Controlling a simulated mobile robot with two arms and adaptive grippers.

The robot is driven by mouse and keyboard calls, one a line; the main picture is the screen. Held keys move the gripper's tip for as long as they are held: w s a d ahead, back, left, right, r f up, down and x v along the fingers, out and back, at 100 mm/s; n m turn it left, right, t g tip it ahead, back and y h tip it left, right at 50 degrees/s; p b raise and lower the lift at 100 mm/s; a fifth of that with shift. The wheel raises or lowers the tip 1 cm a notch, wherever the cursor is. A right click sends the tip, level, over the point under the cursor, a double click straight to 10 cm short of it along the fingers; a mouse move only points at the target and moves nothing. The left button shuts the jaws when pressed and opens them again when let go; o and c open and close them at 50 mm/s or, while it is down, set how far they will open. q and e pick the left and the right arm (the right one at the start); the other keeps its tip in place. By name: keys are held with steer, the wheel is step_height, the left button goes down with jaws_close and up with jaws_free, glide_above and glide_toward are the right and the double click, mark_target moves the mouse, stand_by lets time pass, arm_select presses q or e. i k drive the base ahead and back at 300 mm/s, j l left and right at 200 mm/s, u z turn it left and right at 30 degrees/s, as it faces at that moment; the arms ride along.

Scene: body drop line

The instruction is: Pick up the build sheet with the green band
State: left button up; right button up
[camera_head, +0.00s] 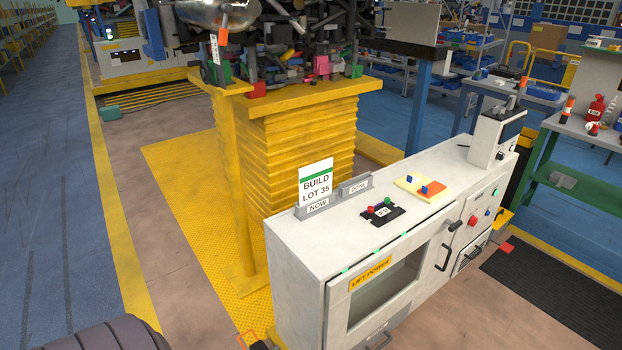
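The build sheet (316,180) is a white card with a green band near its top, reading "BUILD LOT 35". It stands upright in a grey holder labelled "NOW" (318,206) on the top of a white cabinet (420,207), near its left end. The sheet's lower edge is hidden by the holder. Neither of my grippers can be made out in the head view.
A grey "DONE" holder (356,186) without a visible sheet stands right of the "NOW" holder. A black button plate (383,212) and a yellow-orange pad (423,188) lie farther right. A yellow lift (297,140) rises behind. Blue floor (50,200) is clear at left.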

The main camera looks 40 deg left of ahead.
mark_target(315, 180)
steer(key=i+l+u, duration=0.1)
steer(key=i+u, duration=0.2)
steer(key=u, duration=0.15)
steer(key=i+l+u, duration=0.25)
steer(key=u, duration=0.15)
steer(key=i+l+u, duration=0.3)
steer(key=u, duration=0.15)
steer(key=i+l+u, duration=0.2)
steer(key=l+u, duration=0.25)
steer(key=i+l+u, duration=0.1)
steer(key=l+u, duration=0.3)
